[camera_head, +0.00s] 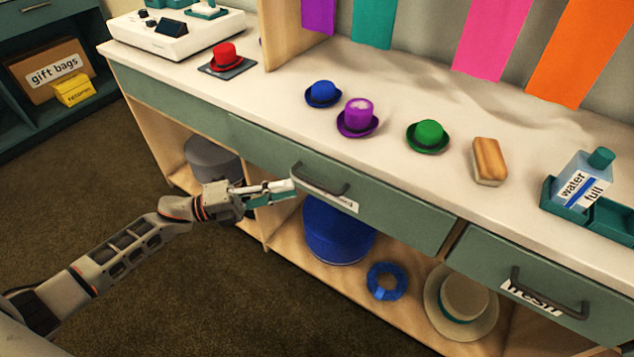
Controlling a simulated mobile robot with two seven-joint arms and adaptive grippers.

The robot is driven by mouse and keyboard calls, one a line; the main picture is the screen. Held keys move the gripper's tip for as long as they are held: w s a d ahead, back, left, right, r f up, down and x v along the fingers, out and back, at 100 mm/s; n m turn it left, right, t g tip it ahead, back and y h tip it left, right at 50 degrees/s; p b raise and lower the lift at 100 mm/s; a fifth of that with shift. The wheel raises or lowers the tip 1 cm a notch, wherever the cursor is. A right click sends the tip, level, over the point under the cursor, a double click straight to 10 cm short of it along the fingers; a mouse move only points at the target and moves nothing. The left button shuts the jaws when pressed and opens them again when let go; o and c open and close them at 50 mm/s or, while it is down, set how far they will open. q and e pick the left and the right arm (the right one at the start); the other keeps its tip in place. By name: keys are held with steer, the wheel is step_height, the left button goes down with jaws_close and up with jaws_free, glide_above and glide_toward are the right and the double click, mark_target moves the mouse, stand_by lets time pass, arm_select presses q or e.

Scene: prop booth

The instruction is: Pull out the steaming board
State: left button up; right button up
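A green front panel (392,207) below the countertop bears a dark bar handle (322,184) and a white label, partly hidden and unreadable. No board is seen standing out from the counter, and I cannot tell whether this panel is the steaming board. My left gripper (291,188) points right, with its fingertips at the left end of the handle. Its fingers look close together, but I cannot tell whether they touch or grip the handle. My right gripper is not in view.
Small blue, purple and green hats and a brush (489,161) stand on the countertop. A water bottle (580,178) stands in a green tray at right. Another handled panel (545,285) is at lower right. Open shelves below hold hats. Carpet at left is clear.

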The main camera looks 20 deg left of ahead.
mark_target(314, 181)
arm_select(q)
steer(key=x, duration=0.7)
steer(key=shift+w+d+r, duration=0.1)
steer(key=shift+d+r, duration=0.05)
jaws_close()
